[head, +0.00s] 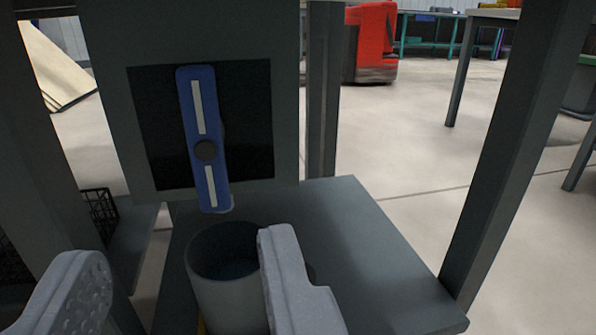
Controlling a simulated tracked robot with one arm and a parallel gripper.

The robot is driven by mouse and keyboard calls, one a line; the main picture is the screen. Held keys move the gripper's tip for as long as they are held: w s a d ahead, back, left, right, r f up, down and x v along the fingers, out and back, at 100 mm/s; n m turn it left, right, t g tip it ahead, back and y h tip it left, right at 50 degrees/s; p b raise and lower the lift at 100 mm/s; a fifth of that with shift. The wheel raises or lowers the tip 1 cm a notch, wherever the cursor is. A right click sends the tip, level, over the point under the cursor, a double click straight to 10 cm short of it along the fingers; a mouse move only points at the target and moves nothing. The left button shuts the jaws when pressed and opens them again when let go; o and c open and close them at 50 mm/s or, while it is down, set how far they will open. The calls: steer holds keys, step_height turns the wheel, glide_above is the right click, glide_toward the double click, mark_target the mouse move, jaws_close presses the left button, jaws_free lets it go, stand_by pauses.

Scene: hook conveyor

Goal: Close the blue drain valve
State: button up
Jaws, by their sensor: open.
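The blue drain valve (204,140) is a long blue bar handle with white stripes and a dark round hub at its middle. It stands nearly upright, its top leaning slightly left, in front of a black square on a grey panel (285,100). My gripper (180,285) is in the lower part of the head view, its two grey fingers spread wide apart. It is open, below and nearer than the valve, and does not touch it. The lower parts of the fingers are cut off by the picture edge.
A grey cylindrical cup (228,290) stands on a grey shelf (370,250) below the valve, partly behind my right finger. Grey posts rise at the right (520,140) and behind the panel (322,90). A black crate (100,212) sits at left. Open floor lies beyond.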

mark_target(203, 137)
steer(key=b+x, duration=0.2)
steer(key=x, duration=1.1)
steer(key=shift+w+a, duration=0.15)
steer(key=shift+w, duration=0.15)
jaws_close()
